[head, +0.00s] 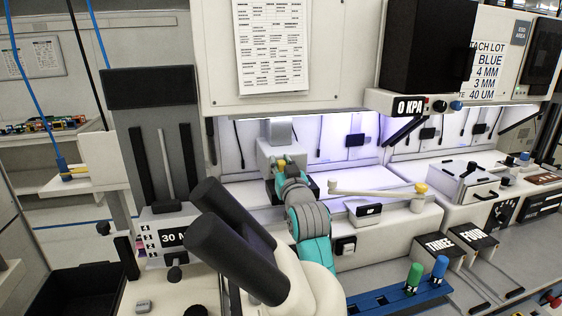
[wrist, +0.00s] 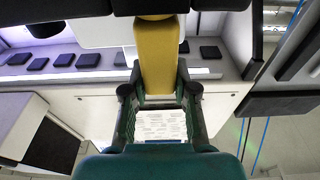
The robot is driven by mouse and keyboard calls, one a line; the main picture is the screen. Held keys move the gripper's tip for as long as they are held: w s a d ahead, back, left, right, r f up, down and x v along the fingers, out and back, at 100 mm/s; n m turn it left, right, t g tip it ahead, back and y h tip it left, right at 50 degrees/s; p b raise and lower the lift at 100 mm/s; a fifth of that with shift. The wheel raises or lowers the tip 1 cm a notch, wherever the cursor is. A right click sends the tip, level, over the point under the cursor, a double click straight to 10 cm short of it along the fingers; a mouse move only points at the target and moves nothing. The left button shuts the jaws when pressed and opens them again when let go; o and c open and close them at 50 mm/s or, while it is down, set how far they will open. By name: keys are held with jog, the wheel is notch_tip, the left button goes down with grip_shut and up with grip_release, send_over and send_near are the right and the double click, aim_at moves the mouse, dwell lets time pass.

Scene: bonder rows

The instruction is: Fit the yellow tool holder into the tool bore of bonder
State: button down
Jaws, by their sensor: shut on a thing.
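My gripper (wrist: 158,78) is shut on the yellow tool holder (wrist: 157,48), which stands between its two dark fingers in the wrist view. The holder's far end meets or passes behind a dark and white part (wrist: 153,6) at the top edge; I cannot tell whether they touch. In the head view my gripper (head: 282,172) is at the front of the bonder's pale grey head (head: 275,148), inside the lit bay. The holder is not clearly seen there, and the tool bore is hidden behind my gripper and arm.
A blue rack (head: 378,300) at the lower right holds a green holder (head: 413,277) and a blue holder (head: 438,271). A pale swing bar with a yellow knob (head: 421,188) lies right of my arm. Dark microscope eyepieces (head: 235,240) stand close in front, left of it.

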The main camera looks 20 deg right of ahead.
jog(key=shift+f, duration=0.2)
jog(key=c, duration=0.8)
grip_release()
jog(key=s, duration=0.4)
jog(key=s+f, duration=0.1)
jog(key=s, duration=0.7)
jog(key=shift+f, duration=0.4)
